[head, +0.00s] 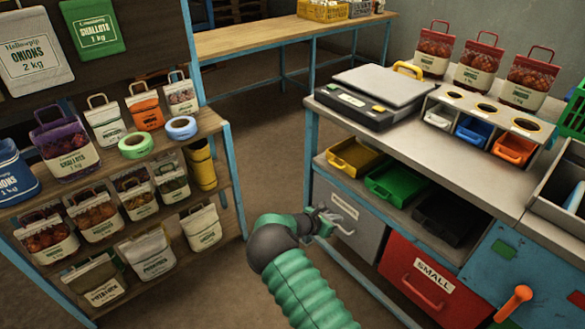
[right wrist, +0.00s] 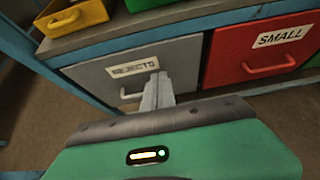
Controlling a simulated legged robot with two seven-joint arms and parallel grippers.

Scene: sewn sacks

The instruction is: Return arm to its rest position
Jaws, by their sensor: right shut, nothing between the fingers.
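My right gripper (head: 331,219) is shut and empty, in the open space in front of the workbench. In the head view it overlaps the grey drawer (head: 352,222) at the bench's left end. In the right wrist view its closed fingers (right wrist: 157,92) point at this drawer, labelled REJECTS (right wrist: 110,76); I cannot tell whether they touch its handle. My green ribbed right arm comes in from the bottom of the head view. My left gripper does not show.
A red drawer labelled SMALL (head: 431,281) is right of the grey one, with an orange lever (head: 513,303) farther right. A scale (head: 373,93) and three onion sacks stand on the bench. A shelf (head: 200,140) of sacks is at left. Bare floor lies between.

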